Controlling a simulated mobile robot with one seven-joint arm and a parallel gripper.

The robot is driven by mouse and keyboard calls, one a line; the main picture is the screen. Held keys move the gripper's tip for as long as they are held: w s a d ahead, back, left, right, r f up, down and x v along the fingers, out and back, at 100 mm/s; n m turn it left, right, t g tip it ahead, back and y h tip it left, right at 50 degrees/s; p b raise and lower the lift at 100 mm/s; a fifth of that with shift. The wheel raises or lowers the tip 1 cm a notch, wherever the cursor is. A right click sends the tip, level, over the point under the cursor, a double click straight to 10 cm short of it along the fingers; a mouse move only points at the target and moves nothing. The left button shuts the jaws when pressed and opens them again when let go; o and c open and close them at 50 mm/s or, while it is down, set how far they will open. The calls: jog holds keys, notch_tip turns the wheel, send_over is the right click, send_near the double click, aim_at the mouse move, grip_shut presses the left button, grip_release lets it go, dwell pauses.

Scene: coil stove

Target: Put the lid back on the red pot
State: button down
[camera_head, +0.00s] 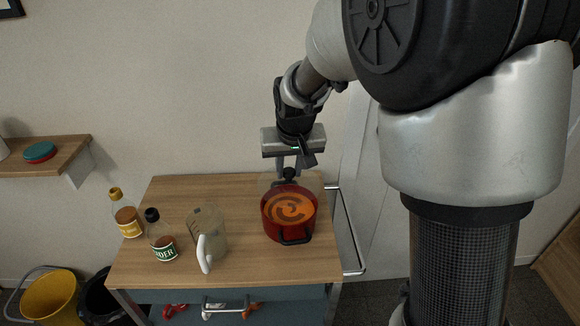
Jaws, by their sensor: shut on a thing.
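The red pot (290,232) stands on the right part of the wooden cart top, with a dark handle at its front. Its round top shows orange with a dark spiral pattern. My gripper (290,168) points down just behind and above the pot. Its fingers are shut on the dark knob of the lid (266,183), which looks like clear glass and is faint against the wall and wood. The lid overlaps the pot's back rim in this view. I cannot tell whether it touches the rim.
A glass jug (212,228) with a white handle stands left of the pot. Two bottles, one yellow-capped (128,216) and one black-capped (161,240), stand further left. A metal rail (350,245) runs along the cart's right side. The wooden top (250,262) is clear in front.

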aim_at(290, 184)
jog(key=shift+f+b, duration=1.9)
jog(key=shift+f, duration=0.9)
jog(key=shift+f+b, duration=0.5)
jog(key=shift+f, duration=0.1)
dwell(0.8)
jog(key=c, duration=0.9)
grip_release()
jog(key=shift+r, duration=0.15)
jog(key=shift+r+p, duration=2.5)
jog(key=shift+r, duration=0.9)
